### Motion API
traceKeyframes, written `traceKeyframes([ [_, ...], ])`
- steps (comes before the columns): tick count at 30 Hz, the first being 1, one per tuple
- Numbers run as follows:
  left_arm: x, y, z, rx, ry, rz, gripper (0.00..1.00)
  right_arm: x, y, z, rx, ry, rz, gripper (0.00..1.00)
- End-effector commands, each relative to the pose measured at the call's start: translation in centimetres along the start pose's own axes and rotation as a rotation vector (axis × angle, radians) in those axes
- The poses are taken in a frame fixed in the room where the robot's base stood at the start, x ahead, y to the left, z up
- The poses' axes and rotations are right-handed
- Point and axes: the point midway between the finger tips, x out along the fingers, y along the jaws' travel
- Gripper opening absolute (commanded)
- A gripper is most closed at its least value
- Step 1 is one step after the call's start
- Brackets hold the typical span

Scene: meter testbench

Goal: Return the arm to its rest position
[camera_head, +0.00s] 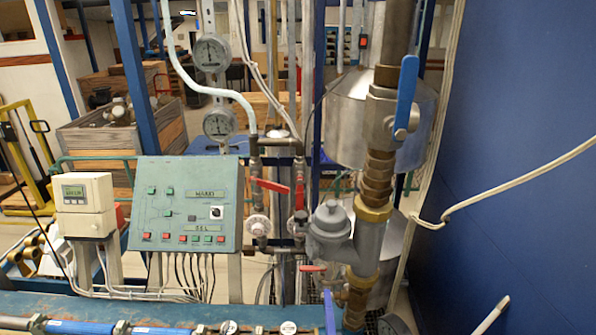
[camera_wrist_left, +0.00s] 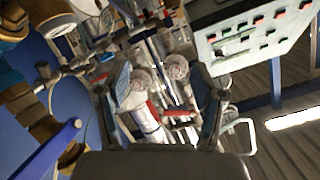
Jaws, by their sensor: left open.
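My left gripper (camera_wrist_left: 160,88) shows in the left wrist view. Its two dark fingers stand wide apart with nothing held between them. Beyond the fingers are red valve handles (camera_wrist_left: 180,113) and two round fittings, seen tilted; I cannot tell the distance to them. Neither arm shows in the head view. My right gripper is in no view.
A green control panel (camera_head: 187,205) and a white meter box (camera_head: 85,205) stand at the left. A brass and steel pipe with a blue lever (camera_head: 406,92) rises right of the middle. A blue wall (camera_head: 530,120) bounds the right. Pipes (camera_head: 120,328) cross the front.

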Motion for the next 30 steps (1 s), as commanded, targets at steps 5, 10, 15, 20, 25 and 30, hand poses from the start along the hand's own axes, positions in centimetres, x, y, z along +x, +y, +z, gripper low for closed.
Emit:
traceKeyframes([
  [5,-2.7,1.6,6.6,-0.065,-0.175,0.078,0.68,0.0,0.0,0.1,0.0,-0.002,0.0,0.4],
  [10,-7.1,3.5,13.9,-0.141,-0.398,0.166,0.68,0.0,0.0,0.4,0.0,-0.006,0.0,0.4],
  [15,-12.6,5.1,19.8,-0.204,-0.614,0.243,0.68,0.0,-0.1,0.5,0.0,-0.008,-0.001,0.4],
  [20,-17.5,6.1,23.6,-0.243,-0.781,0.297,0.68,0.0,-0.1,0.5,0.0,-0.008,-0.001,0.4],
  [25,-22.6,6.7,26.4,-0.272,-0.941,0.343,0.68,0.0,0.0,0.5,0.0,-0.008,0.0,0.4],
  [30,-19.0,9.8,31.7,-0.268,-0.951,0.348,0.68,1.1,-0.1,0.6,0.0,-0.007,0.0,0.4],
])
